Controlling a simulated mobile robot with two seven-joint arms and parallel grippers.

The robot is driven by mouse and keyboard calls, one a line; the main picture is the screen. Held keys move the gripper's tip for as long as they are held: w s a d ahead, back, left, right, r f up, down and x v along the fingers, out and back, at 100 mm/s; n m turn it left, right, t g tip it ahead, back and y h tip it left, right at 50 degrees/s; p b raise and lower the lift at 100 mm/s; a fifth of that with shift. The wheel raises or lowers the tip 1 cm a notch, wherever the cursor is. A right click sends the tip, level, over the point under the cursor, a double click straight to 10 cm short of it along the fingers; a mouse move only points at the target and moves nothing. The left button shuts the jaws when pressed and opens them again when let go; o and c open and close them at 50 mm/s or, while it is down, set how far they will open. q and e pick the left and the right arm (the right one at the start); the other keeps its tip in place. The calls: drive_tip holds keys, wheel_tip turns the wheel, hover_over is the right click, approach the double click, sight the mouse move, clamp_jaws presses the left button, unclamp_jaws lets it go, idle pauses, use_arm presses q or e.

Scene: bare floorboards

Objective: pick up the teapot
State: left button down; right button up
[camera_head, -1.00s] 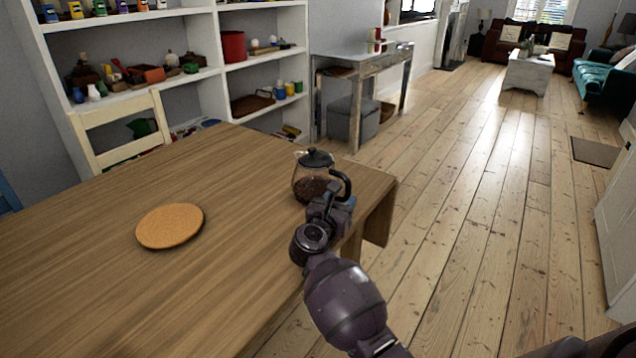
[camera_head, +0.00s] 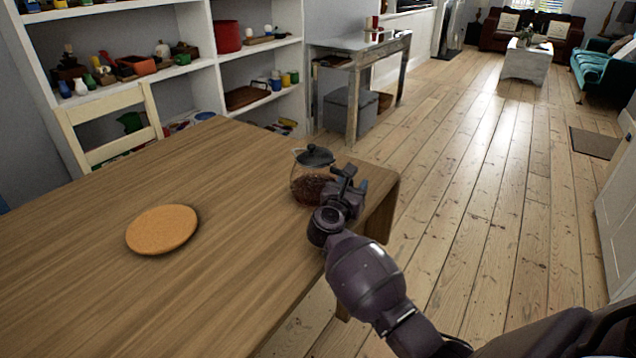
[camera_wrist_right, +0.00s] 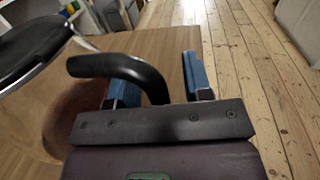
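The teapot (camera_head: 308,186) is a glass pot with a dark lid, dark contents and a black handle. It stands upright near the right edge of the wooden table (camera_head: 215,275). My right gripper (camera_head: 347,176) is at the handle side of the pot. In the right wrist view the black handle (camera_wrist_right: 125,68) curves down between the two blue fingers of my right gripper (camera_wrist_right: 160,80). The fingers are apart, with a gap visible between the handle and the right finger. The handle's lower end is hidden behind the gripper body. My left gripper is not in view.
A round cork mat (camera_head: 162,229) lies on the table, left of the teapot. A cream chair (camera_head: 112,125) stands at the table's far side, before white shelves (camera_head: 180,78). The tabletop around the mat is clear. Open floorboards (camera_head: 470,210) lie to the right.

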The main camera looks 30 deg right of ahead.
clamp_jaws()
drive_tip(key=shift+r, duration=0.15)
idle(0.4)
